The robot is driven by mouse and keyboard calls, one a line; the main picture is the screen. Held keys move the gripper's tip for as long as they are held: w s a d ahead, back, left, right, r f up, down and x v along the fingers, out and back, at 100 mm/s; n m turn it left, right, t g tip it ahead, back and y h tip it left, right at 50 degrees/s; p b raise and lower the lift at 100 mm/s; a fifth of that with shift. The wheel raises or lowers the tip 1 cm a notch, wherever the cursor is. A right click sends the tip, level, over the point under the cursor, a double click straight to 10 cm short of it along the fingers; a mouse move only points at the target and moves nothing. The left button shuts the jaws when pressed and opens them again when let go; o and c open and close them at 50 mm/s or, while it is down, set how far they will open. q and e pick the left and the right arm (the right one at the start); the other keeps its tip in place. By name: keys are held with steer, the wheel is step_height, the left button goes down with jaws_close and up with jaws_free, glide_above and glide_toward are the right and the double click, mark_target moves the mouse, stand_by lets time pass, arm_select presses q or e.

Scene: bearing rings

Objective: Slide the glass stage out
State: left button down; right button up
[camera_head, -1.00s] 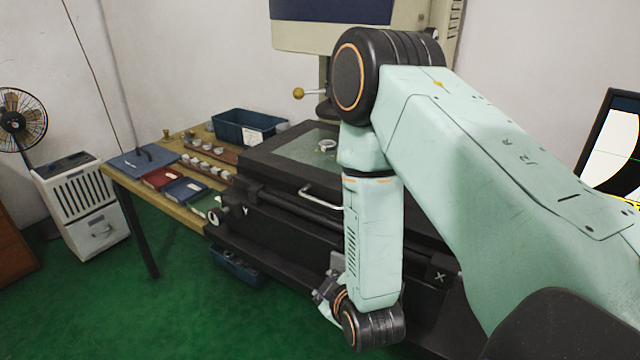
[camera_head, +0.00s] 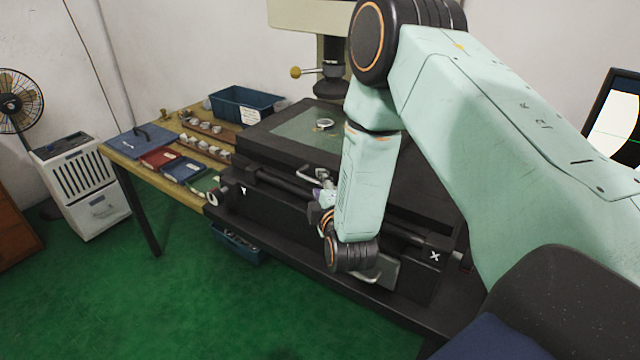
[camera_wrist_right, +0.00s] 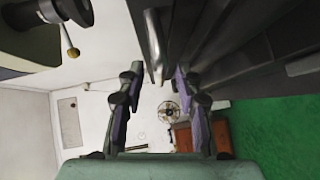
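The glass stage (camera_head: 287,128) is a framed glass plate on the black measuring machine, with a small metal ring (camera_head: 323,124) on the glass. A pale bar handle (camera_head: 309,174) sits on the stage's front side. My right gripper (camera_head: 324,194) is at the handle's near end, partly hidden by my wrist. In the right wrist view my right gripper (camera_wrist_right: 156,76) has its fingers spread, and the metal handle (camera_wrist_right: 154,48) shows in line with the gap, around the fingertips. I cannot tell whether they touch it. My left gripper is not in view.
A wooden table (camera_head: 182,189) at left holds a blue bin (camera_head: 232,103), rows of rings and coloured trays. The machine's head (camera_head: 325,85) stands over the back of the stage. A fan and white cabinet (camera_head: 85,190) are at far left. Green floor in front is clear.

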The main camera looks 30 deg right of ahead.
steer(key=shift+w+d+f, duration=0.1)
steer(key=shift+w+d, duration=0.15)
steer(key=shift+w, duration=0.4)
steer(key=shift+w+d, duration=0.1)
steer(key=shift+d, duration=0.05)
steer(key=shift+c, duration=0.3)
jaws_close()
